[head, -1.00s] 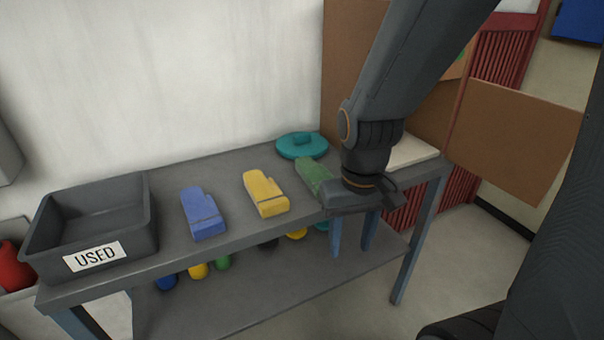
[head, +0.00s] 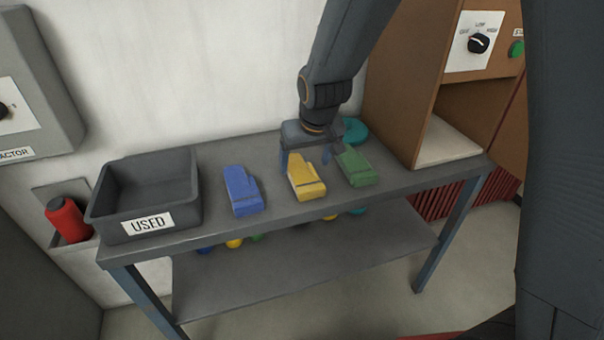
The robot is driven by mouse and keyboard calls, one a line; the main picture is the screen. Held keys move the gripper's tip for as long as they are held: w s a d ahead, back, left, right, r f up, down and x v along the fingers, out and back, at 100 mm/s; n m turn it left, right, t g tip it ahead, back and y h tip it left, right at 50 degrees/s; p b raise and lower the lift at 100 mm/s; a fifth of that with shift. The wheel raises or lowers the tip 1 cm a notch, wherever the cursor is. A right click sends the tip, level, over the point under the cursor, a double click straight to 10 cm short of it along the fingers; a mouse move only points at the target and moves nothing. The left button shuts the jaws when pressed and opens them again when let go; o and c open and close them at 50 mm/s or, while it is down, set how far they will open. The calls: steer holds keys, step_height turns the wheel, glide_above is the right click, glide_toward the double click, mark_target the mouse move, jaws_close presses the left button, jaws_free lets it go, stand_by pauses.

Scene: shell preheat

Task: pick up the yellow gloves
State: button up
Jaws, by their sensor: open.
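The yellow gloves (head: 308,185) lie flat on the grey table, seen as one mitten shape, between the blue gloves (head: 243,191) on the left and the green gloves (head: 355,167) on the right. My gripper (head: 307,160) is open and points down over the far end of the yellow gloves. Its two blue fingers stand apart, one to either side of them in the picture. I cannot tell how high the fingertips are above the table. The gripper body hides the far end of the yellow gloves.
A dark bin (head: 147,223) labelled USED stands at the table's left end. A teal round thing (head: 355,130) lies behind the green gloves. A brown cabinet with an opening (head: 445,143) stands at the right. Several coloured things sit on the lower shelf (head: 290,275).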

mark_target(303, 172)
steer(key=shift+p+x, duration=0.45)
steer(key=shift+x, duration=1.7)
steer(key=shift+s, duration=0.1)
